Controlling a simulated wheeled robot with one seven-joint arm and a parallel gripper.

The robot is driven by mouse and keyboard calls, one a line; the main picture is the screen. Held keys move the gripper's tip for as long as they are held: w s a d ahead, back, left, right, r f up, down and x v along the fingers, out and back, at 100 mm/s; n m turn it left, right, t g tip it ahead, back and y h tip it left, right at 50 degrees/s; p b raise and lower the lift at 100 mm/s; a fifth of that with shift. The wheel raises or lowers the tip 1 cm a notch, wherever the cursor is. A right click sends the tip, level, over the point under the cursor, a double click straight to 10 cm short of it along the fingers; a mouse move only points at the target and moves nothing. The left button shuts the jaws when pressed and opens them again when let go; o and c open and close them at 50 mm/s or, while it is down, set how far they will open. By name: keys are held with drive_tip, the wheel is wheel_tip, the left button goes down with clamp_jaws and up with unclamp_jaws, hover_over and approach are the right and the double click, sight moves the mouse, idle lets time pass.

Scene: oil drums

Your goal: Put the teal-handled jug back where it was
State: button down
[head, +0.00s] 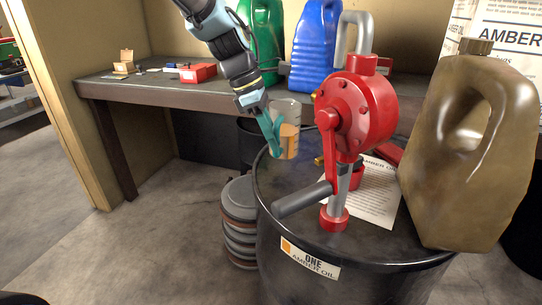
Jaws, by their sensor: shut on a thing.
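The teal-handled jug (288,139) is a clear measuring jug with amber liquid in its lower part. It is at the far left edge of the black oil drum's top (290,207). My gripper (270,128) comes down from the upper left and is shut on the jug's teal handle. The jug looks upright. I cannot tell whether its base touches the drum top or is just above it. The fingertips are partly merged with the teal handle in view.
A red hand pump (365,112) stands on the drum, its crank pointing front left. A large brown oil can (470,150) and a paper sheet (372,200) are to the right. Behind is a workbench (150,88) with green (262,35) and blue jugs (316,45). Stacked lids (240,225) stand left of the drum.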

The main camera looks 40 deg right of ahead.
drive_tip(key=shift+d+f+p, duration=0.1)
drive_tip(key=shift+f+p, duration=0.25)
drive_tip(key=shift+f, duration=2.05)
drive_tip(key=shift+f, duration=0.15)
drive_tip(key=c, duration=0.8)
unclamp_jaws()
drive_tip(key=b+v, duration=0.1)
drive_tip(key=v, duration=1.1)
drive_tip(key=w+a+f+m+t, duration=0.1)
drive_tip(key=w+a+f, duration=0.15)
drive_tip(key=a, duration=0.35)
drive_tip(key=w+a+f+m+t, duration=0.1)
drive_tip(key=w+a, duration=0.3)
drive_tip(key=a, duration=0.1)
drive_tip(key=a+f+m+t+y, duration=0.1)
drive_tip(key=a+f+m, duration=0.2)
drive_tip(key=a, duration=1.2)
drive_tip(key=a+f+m+t+y, duration=0.1)
drive_tip(key=a+f+m, duration=0.3)
drive_tip(key=a, duration=1.1)
drive_tip(key=shift+s+a+f+m+t+y, duration=0.2)
drive_tip(key=shift+s+m+t+y, duration=0.2)
drive_tip(key=shift+m, duration=0.1)
